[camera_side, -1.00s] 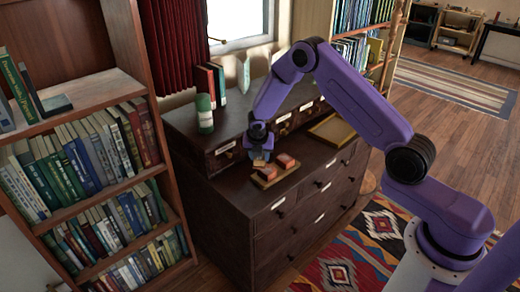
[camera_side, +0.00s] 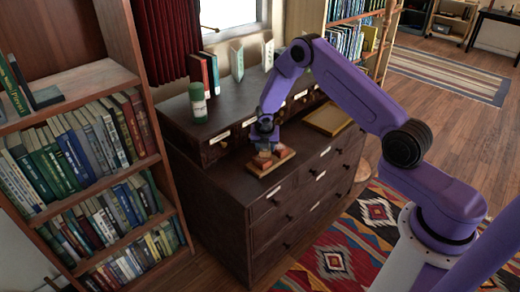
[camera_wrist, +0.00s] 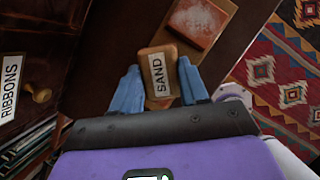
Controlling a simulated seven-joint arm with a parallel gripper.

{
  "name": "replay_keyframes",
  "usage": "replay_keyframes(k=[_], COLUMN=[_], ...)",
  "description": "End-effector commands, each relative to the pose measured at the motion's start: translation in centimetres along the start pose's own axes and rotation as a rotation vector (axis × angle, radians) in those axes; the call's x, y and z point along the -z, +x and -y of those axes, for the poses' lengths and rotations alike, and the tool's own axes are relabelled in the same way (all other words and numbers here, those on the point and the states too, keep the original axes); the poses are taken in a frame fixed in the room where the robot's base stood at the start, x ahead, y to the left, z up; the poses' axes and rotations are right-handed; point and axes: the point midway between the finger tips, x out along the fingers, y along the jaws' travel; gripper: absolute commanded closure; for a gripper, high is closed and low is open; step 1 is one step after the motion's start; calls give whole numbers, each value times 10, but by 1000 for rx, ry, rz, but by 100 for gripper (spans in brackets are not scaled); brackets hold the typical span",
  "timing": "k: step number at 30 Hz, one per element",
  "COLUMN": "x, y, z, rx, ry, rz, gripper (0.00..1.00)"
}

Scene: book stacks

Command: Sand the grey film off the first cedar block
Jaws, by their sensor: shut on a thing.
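My gripper (camera_side: 264,140) is shut on a tan sanding block, whose "SAND" label (camera_wrist: 157,75) faces the wrist camera between the blue fingers. In the side view the sanding block (camera_side: 262,161) is low over the near-left part of a small wooden board (camera_side: 284,163). It appears to be over one reddish cedar block, mostly hidden; I cannot tell whether they touch. Another reddish cedar block (camera_side: 281,151) sits on the board to the right. In the wrist view this block (camera_wrist: 198,20) has a pale, patchy film on top.
The board lies on a dark dresser (camera_side: 235,190). A green-and-white canister (camera_side: 198,103) and some books (camera_side: 209,72) stand on its raised back shelf. A shallow tray (camera_side: 328,119) lies to the right. A tall bookcase (camera_side: 120,85) stands at left.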

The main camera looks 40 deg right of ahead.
Motion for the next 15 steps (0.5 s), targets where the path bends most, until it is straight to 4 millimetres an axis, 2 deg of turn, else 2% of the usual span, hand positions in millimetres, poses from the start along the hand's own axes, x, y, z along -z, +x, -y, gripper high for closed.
replay_keyframes(k=[3,15], x=[-7,22], y=[3,-8], z=[8,-20], rx=[3,0], ry=[1,-4], rz=[0,-1], gripper=[84,84])
